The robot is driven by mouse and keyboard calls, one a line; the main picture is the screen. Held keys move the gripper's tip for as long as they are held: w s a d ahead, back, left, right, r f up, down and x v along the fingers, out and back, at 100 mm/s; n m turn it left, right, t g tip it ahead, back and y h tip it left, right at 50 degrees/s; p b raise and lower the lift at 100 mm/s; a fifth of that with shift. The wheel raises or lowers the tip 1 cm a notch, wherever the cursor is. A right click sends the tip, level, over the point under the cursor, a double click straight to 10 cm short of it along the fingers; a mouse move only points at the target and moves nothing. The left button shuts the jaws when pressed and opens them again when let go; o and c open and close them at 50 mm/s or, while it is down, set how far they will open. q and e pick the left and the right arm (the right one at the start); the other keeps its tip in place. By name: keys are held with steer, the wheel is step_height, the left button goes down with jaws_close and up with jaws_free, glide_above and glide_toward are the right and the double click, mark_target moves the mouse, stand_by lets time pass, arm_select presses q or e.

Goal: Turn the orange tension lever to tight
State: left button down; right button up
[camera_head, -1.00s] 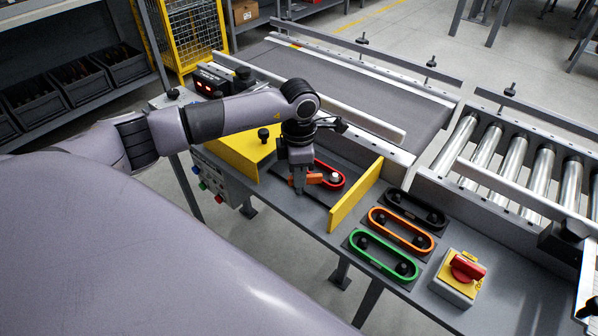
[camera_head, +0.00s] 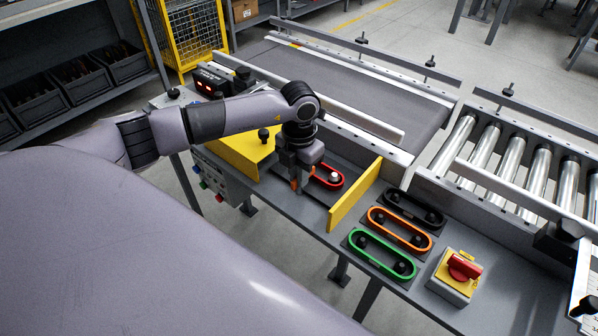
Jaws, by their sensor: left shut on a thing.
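My left gripper (camera_head: 298,186) reaches down from above onto the grey deck between two yellow guard plates. It is shut on the orange tension lever (camera_head: 294,184), which shows only as a small orange piece by the fingers. The rest of the lever is hidden by the gripper. A red belt loop (camera_head: 328,177) on a dark base lies just right of the gripper, with a pale round knob inside its right end. No marking for tight can be read. My right gripper is not in view.
A yellow plate (camera_head: 354,195) stands right of the gripper, and a yellow guard (camera_head: 245,152) stands left. Black, orange (camera_head: 400,229) and green (camera_head: 382,255) belt loops lie farther right. A red rotary switch (camera_head: 464,267) sits near the front edge. Conveyors run behind.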

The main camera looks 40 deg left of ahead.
arm_select(q)
steer(key=shift+r+n, duration=0.1)
steer(key=shift+n, duration=0.2)
steer(key=c, duration=1.2)
jaws_free()
steer(key=shift+o, duration=0.2)
step_height(320, 180, up, 7)
steer(key=shift+r, duration=0.1)
